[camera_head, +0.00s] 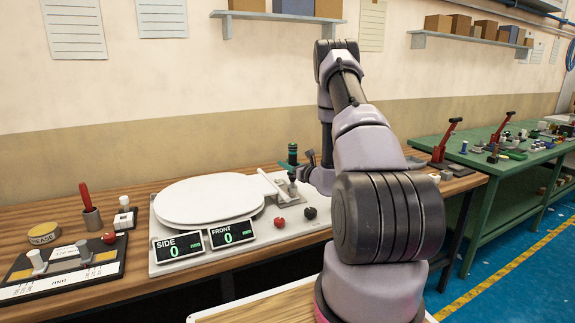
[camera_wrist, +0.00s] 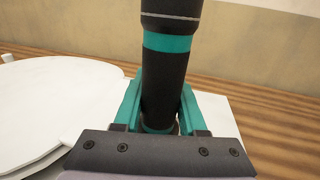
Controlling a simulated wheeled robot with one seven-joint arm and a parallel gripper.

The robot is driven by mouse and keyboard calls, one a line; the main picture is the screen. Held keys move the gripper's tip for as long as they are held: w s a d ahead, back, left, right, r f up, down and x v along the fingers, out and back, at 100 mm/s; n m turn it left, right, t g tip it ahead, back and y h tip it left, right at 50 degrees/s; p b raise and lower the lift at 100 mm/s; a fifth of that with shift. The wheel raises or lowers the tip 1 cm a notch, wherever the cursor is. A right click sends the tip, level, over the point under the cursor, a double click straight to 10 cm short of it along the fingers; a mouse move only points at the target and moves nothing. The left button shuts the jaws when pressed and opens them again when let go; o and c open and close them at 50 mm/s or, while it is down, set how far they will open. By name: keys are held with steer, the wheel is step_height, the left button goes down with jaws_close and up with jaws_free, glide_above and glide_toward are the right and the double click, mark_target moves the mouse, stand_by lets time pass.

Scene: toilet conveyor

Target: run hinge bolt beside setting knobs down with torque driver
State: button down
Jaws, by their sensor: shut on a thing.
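My gripper (camera_wrist: 160,110) is shut on the torque driver (camera_wrist: 170,75), a black cylinder with teal bands held between its teal fingers. In the head view the driver's top (camera_head: 292,152) stands roughly upright at the right rear of the white toilet seat (camera_head: 205,200). The seat also shows at the left of the wrist view (camera_wrist: 50,105). The red setting knob (camera_head: 279,222) and the black setting knob (camera_head: 310,213) sit on the white base plate just in front of the driver. The hinge bolt and the driver's tip cannot be made out; whether they touch is hidden.
Two displays, SIDE (camera_head: 179,246) and FRONT (camera_head: 232,234), each read 0. A grease tin (camera_head: 43,233), a red-handled tool in a cup (camera_head: 91,215) and a gauge board (camera_head: 65,268) lie left on the wooden bench. A green bench (camera_head: 480,155) stands right.

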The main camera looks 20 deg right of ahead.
steer(key=shift+f, duration=1.15)
stand_by(0.9)
steer(key=shift+r, duration=0.1)
stand_by(2.0)
steer(key=shift+r, duration=2.55)
